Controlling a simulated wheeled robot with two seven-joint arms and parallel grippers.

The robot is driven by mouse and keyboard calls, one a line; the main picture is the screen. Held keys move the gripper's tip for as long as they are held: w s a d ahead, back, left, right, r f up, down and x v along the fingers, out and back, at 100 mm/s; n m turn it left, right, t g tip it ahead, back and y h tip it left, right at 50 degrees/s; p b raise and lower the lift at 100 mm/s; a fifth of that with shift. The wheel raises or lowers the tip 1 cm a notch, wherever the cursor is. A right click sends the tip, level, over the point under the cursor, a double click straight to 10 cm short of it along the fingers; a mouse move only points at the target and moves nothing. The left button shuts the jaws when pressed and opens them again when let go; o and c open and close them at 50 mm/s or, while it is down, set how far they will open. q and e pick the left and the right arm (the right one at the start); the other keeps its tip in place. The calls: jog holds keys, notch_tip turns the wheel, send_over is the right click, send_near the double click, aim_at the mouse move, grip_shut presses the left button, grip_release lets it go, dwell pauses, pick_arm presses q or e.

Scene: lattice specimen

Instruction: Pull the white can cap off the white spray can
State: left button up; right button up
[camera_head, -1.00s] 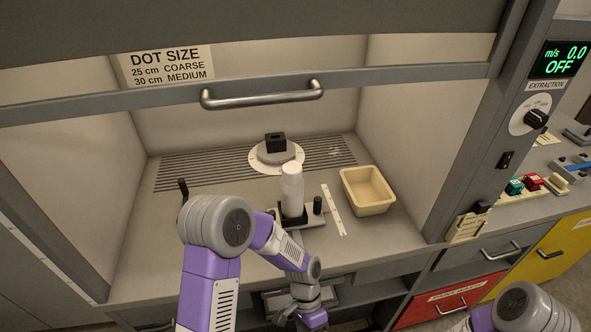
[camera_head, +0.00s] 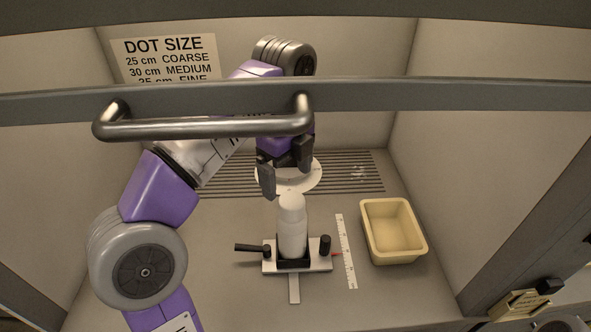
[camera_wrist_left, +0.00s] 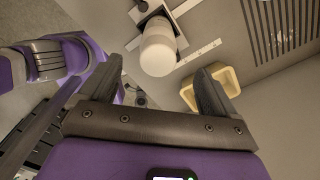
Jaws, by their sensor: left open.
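The white spray can (camera_head: 292,240) stands upright in a dark holder (camera_head: 294,264) on a small clamp base inside the cabinet. Its rounded white can cap (camera_head: 292,203) is on top. My left gripper (camera_head: 286,180) is open and empty, just above and behind the can in the head view. In the left wrist view the cap (camera_wrist_left: 158,56) shows between and beyond the open fingers (camera_wrist_left: 160,82), apart from them. My right gripper is not in view.
A cream tray (camera_head: 424,240) stands right of the can, with a white ruler strip (camera_head: 346,252) between. A round white disc (camera_head: 316,182) lies behind my gripper. The sash handle (camera_head: 205,128) and bar cross in front of my left arm.

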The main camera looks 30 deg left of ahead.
aim_at(288, 197)
pick_arm(q)
notch_tip(288, 197, down, 7)
jog(key=b, duration=0.4)
jog(key=c, duration=1)
